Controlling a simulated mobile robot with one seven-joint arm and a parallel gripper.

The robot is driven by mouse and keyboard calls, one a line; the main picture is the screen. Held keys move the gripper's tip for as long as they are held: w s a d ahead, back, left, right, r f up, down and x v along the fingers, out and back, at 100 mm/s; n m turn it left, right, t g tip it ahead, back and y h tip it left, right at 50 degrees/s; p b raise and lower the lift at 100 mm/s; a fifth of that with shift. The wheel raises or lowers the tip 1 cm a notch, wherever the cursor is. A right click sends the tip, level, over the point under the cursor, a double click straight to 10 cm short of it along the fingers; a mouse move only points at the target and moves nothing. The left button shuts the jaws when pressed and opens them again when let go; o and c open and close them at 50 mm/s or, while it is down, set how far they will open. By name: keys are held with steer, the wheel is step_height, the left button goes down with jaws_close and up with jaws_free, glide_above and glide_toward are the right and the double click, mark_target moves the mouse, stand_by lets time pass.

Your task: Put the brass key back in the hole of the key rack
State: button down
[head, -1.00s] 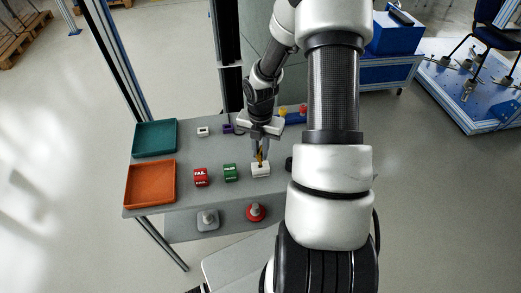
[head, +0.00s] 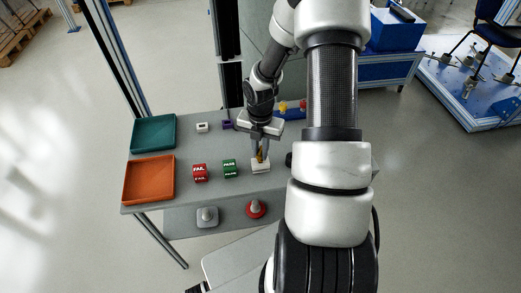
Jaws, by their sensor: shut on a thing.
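My gripper (head: 260,157) points down over the table and is shut on the brass key (head: 260,156), a small yellow-gold piece between its fingertips. The key is directly above or at the top of a small white block (head: 261,168), which looks like the key rack. The fingers hide part of the key and the back of the block. I cannot tell whether the key's lower end is in the hole or just above it.
A green PASS block (head: 230,169) and a red FAIL block (head: 200,173) stand left of the white block. Orange (head: 149,201) and teal (head: 133,134) trays lie at the left. A grey knob (head: 207,216) and red button (head: 255,209) are in front. A blue holder (head: 293,114) is behind.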

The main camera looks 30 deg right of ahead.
steer(key=shift+f, duration=0.5)
steer(key=c, duration=1.7)
jaws_free()
steer(key=shift+o, duration=0.2)
steer(key=shift+r, duration=0.1)
step_height(320, 180, up, 17)
steer(key=p, duration=0.1)
steer(key=shift+p, duration=0.35)
steer(key=shift+r, duration=0.2)
